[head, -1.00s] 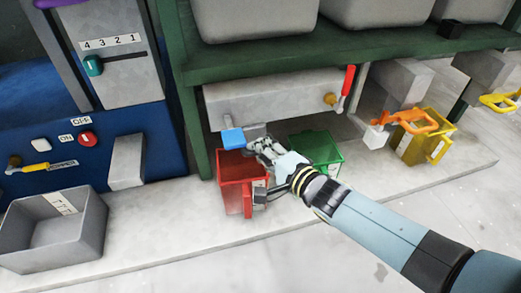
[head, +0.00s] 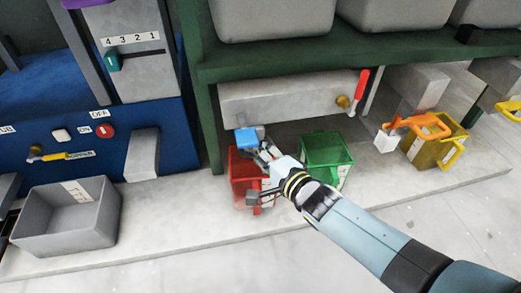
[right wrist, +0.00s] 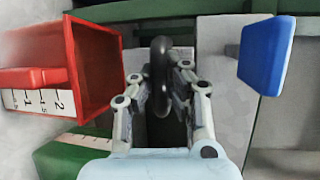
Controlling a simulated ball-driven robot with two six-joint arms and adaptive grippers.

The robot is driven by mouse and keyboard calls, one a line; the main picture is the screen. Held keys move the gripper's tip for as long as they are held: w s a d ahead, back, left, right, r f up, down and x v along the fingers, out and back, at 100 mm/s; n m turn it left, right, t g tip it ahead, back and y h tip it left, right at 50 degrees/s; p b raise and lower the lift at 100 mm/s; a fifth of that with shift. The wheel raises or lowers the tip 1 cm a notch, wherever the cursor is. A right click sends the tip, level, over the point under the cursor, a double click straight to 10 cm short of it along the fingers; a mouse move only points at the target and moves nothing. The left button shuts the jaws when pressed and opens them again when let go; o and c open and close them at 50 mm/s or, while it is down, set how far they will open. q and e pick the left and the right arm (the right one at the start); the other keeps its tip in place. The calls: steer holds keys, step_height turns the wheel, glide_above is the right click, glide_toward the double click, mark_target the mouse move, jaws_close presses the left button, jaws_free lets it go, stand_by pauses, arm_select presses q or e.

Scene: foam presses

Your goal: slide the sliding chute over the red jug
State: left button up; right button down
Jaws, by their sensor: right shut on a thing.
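The red jug (head: 247,170) stands on the pale ledge under the grey housing, and its open top and scale show at left in the right wrist view (right wrist: 95,65). A blue plate (head: 247,138), which I take to be on the sliding chute, hangs above the jug's back-left part; it is at right in the wrist view (right wrist: 266,52). My right gripper (head: 266,155) is just right of the plate. Its fingers (right wrist: 162,85) are shut on a dark curved handle (right wrist: 160,62), apparently the chute's. The rest of the chute is largely hidden by the gripper. My left gripper is out of view.
A green jug (head: 326,150) stands close right of the red one, and a yellow jug (head: 436,145) farther right. A red lever (head: 361,86) sits on the grey housing (head: 285,98). A grey bin (head: 68,218) is at left.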

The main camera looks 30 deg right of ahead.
steer(key=c, duration=1.3)
jaws_free()
steer(key=shift+s, duration=0.1)
steer(key=v, duration=1.1)
steer(key=shift+s+r, duration=0.1)
steer(key=shift+s, duration=0.3)
steer(key=shift+s, duration=0.1)
